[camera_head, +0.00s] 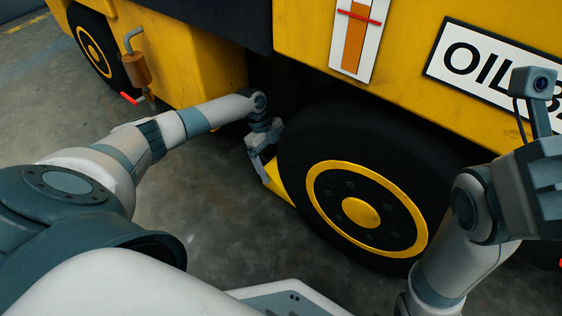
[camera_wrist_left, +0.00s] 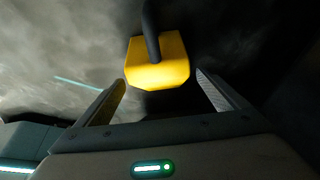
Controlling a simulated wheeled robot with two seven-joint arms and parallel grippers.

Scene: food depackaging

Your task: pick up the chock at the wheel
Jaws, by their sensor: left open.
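The yellow chock (camera_head: 279,181) lies on the floor against the left side of the big black wheel (camera_head: 352,185) with its yellow hub. In the left wrist view the chock (camera_wrist_left: 158,70) shows as a yellow block with a dark handle (camera_wrist_left: 151,30) rising from it. My left gripper (camera_head: 262,168) is at the chock, its fingers pointing down and partly hiding it. In the wrist view the left gripper (camera_wrist_left: 161,90) is open, with the chock between and just beyond its fingertips; neither finger visibly touches it. My right arm is at the right; its gripper fingers are not clearly seen.
Another wheel (camera_head: 97,48) and a brown canister with a pipe (camera_head: 137,70) are at the upper left. Grey floor (camera_head: 205,200) is clear left of the chock.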

